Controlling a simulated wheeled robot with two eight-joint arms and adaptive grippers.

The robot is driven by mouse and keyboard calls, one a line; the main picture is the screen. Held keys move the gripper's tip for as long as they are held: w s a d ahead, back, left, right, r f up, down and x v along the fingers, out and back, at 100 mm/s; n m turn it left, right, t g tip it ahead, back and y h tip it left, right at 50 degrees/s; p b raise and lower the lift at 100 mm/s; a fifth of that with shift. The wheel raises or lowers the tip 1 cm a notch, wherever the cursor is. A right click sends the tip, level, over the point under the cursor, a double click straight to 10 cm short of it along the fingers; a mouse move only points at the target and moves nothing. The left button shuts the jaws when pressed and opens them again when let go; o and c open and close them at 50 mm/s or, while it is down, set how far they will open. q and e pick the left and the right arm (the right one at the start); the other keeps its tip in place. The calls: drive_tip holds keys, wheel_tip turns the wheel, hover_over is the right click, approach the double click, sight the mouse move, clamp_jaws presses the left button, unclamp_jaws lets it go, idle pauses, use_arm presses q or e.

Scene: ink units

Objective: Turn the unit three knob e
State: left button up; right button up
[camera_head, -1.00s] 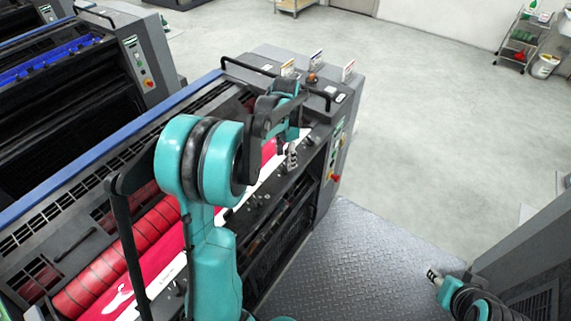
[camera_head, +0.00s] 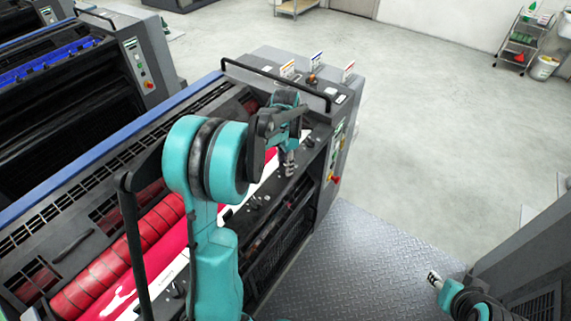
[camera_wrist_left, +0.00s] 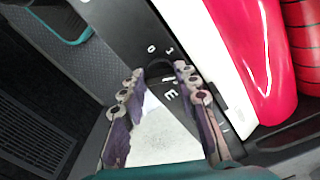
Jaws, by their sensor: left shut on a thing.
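The ink unit (camera_head: 75,245) has a dark side strip carrying several small knobs. In the left wrist view a dark round knob (camera_wrist_left: 158,68) sits beside a letter E and small white marks. My left gripper (camera_wrist_left: 158,74) has its fingertips on either side of this knob and is shut on it. In the head view the left gripper (camera_head: 289,170) is at the far end of the strip, where the knob is hidden. My right gripper (camera_head: 434,277) is at the lower right, away from the unit; its jaw state is unclear.
Red rollers (camera_head: 115,265) and a glossy red ink surface lie beside the strip. A black handrail (camera_head: 275,82) and coloured tags stand beyond the gripper. A metal tread plate (camera_head: 360,260) lies right of the unit. A cart (camera_head: 522,45) stands far off across open floor.

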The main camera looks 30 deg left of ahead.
use_arm(q)
drive_tip(key=n, duration=0.4)
drive_tip(key=shift+n, duration=0.4)
drive_tip(key=n, duration=0.4)
drive_tip(key=shift+n, duration=0.4)
drive_tip(key=o, duration=1.2)
drive_tip(key=shift+c, duration=0.2)
drive_tip(key=shift+r, duration=0.1)
